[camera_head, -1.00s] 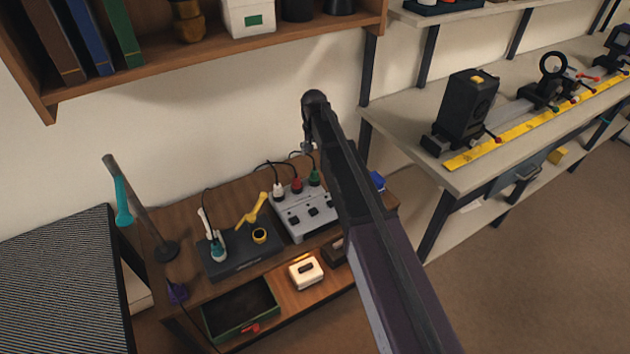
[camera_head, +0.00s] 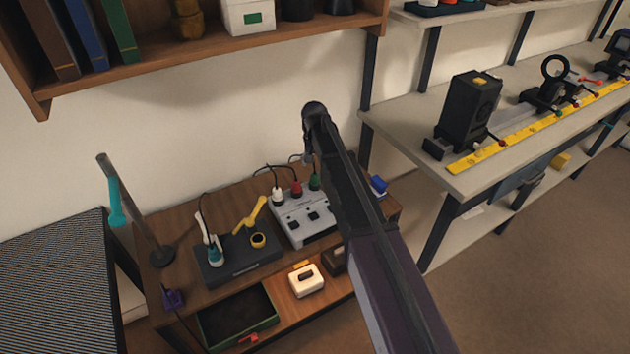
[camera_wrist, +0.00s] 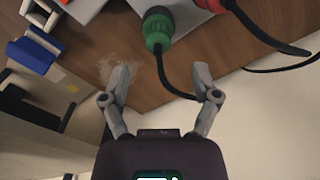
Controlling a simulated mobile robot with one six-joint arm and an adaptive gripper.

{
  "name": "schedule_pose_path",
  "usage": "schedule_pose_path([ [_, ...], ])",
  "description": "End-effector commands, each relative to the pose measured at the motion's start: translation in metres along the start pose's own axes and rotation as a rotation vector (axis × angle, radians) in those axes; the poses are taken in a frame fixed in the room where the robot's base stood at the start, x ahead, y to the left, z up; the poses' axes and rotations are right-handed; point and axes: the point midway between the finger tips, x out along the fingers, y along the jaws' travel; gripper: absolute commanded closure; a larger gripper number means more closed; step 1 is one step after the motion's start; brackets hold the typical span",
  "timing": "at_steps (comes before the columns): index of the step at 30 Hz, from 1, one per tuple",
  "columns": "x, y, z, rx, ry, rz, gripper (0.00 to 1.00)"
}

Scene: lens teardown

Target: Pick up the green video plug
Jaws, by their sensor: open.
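The green video plug (camera_head: 315,180) stands upright in the back of a grey switch box (camera_head: 308,230), with a black cable rising from its top. The red plug (camera_head: 296,189) and the white plug (camera_head: 278,196) stand to its left. In the wrist view the green plug (camera_wrist: 157,28) lies ahead of my gripper (camera_wrist: 160,82), with its cable running down between the two fingers. The fingers are spread apart, open and empty, short of the plug body. In the head view my arm covers the fingers and the right part of the box.
A blue object (camera_head: 379,186) lies right of the box, and a dark station (camera_head: 238,258) with a yellow tool stands left. The red plug (camera_wrist: 211,4) sits close beside the green one. A wooden shelf (camera_head: 215,45) hangs above.

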Motion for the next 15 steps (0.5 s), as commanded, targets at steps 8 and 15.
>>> schedule_pose_path([
  [8, 0.017, 0.001, 0.003, 0.0, 0.0, 0.0, 0.21],
  [15, 0.036, 0.002, 0.007, 0.0, 0.0, 0.0, 0.21],
])
